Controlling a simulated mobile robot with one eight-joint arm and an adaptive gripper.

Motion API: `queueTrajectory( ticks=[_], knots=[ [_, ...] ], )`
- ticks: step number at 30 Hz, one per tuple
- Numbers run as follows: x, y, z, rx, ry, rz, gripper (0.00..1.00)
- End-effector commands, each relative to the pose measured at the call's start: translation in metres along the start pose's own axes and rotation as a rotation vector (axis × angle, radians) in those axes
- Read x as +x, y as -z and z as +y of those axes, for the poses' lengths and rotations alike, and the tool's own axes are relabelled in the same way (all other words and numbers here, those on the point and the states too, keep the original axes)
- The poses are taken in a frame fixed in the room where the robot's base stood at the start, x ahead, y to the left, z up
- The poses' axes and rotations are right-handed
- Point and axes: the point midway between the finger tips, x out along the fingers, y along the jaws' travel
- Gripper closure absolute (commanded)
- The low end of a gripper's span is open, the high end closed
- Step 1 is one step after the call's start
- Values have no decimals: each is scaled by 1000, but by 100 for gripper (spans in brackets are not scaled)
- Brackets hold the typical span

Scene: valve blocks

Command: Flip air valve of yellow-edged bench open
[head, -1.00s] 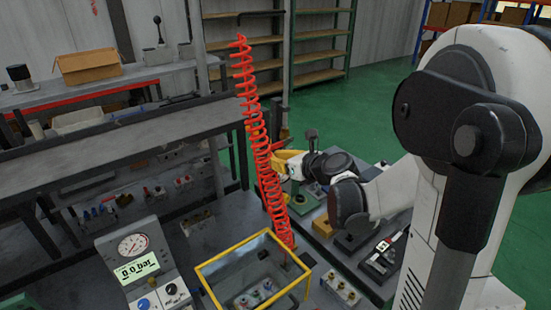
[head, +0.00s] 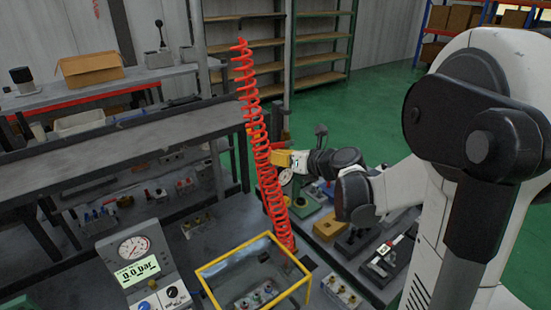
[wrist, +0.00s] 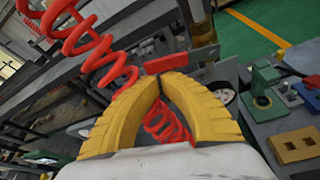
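My gripper (head: 274,158) is beside the coiled red air hose (head: 262,165) in the head view. In the wrist view the yellow fingers of my gripper (wrist: 159,77) arch together and their tips meet, with nothing visible between them. A red bar (wrist: 167,63), which looks like a valve lever, lies just beyond the tips. I cannot tell whether the tips touch it. The valve body is not clear in either view. A yellow-rimmed clear box (head: 233,258) stands below the hose in the head view. I cannot make out which bench edge is yellow.
The red coil (wrist: 100,48) runs close by on the left in the wrist view. A gauge panel (head: 140,265) reading about 0.0 bar stands at the lower left. Blocks and fixtures, including a yellow block (wrist: 297,145), lie to the right. Green floor (head: 390,120) is clear behind.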

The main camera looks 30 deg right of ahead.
Motion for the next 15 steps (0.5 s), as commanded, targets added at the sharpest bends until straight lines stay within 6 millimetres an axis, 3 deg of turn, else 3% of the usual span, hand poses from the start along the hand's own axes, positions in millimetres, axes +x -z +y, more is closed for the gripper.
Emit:
queueTrajectory(
  ticks=[9, 15],
  knots=[
    [-7, -21, 5, 256, -90, -1, 100],
    [-12, -35, 5, 250, -87, -1, 100]
  ],
)
